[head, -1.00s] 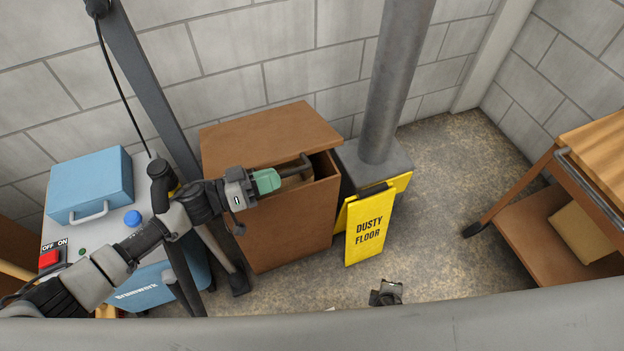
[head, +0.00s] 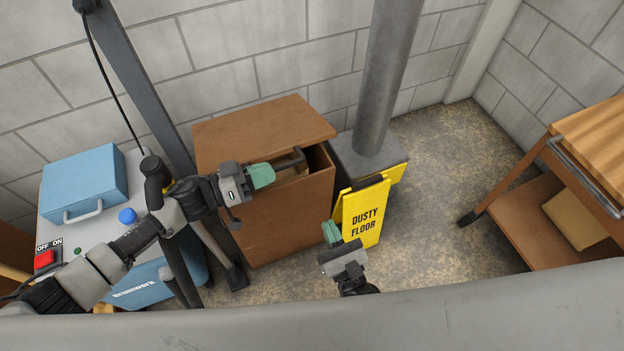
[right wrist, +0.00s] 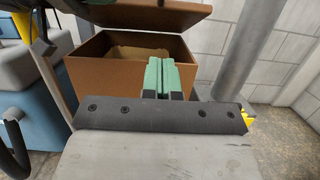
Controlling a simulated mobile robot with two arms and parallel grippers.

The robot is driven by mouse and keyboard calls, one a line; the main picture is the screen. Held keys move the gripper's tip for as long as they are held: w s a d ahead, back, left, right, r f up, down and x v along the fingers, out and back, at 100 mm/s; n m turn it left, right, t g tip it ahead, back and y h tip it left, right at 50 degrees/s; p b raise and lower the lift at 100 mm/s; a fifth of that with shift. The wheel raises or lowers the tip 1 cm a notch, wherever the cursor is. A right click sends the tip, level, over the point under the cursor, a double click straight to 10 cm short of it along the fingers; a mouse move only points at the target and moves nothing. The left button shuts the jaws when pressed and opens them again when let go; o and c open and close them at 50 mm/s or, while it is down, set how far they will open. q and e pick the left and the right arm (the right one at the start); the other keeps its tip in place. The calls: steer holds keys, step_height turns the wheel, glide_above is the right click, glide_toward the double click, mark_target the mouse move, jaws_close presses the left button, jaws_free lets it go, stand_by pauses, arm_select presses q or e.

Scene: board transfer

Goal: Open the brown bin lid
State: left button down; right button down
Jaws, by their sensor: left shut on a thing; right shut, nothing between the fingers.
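The brown bin (head: 285,220) stands against the wall, and its brown lid (head: 265,130) is tilted up, with a gap along the front. In the right wrist view the bin (right wrist: 115,85) is open under the raised lid (right wrist: 150,12), and a light brown inside shows. My left gripper (head: 264,175) is at the lid's front edge, shut on the dark lid handle (head: 292,161); the exact contact is partly hidden by the fingers. My right gripper (head: 331,232) is shut and empty, in front of the bin's right side and the yellow sign. Its green fingers (right wrist: 165,78) are together in the right wrist view.
A yellow "DUSTY FLOOR" sign (head: 364,214) stands right of the bin, by a grey post (head: 380,85). A blue-grey machine with a blue case (head: 85,184) is at left. A wooden cart (head: 550,205) is at right. Floor between sign and cart is clear.

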steer(key=r+x, duration=0.3)
steer(key=x, duration=0.9)
